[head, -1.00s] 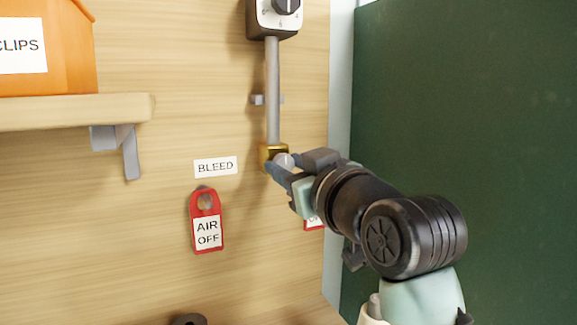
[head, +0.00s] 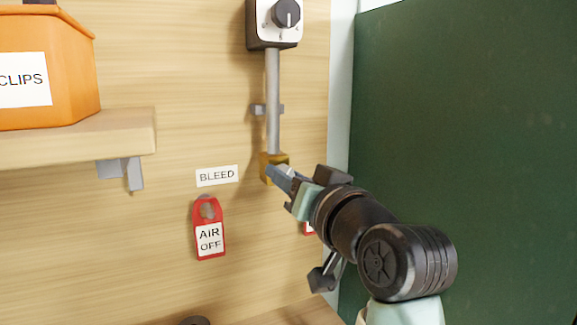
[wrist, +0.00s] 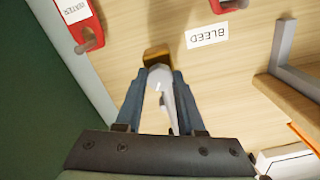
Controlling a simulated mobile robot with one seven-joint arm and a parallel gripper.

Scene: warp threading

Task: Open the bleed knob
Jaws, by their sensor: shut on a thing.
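The bleed knob (wrist: 160,80) is a pale, rounded piece on the front of a brass block (head: 268,160) at the bottom of a grey vertical pipe (head: 272,100). The brass block (wrist: 157,56) also shows in the wrist view, just beyond my fingertips. My gripper (head: 279,176) is at the block, with its two blue-grey fingers on either side of the knob, shut on it. The fingers (wrist: 160,84) hide much of the knob in the head view. A white BLEED label (head: 217,176) is on the wall left of the block.
A red AIR OFF tag (head: 209,240) hangs below the label. A dial box (head: 274,22) tops the pipe. A wooden shelf (head: 80,140) with an orange CLIPS bin (head: 60,100) is at left. A dark green panel (head: 460,130) stands at right.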

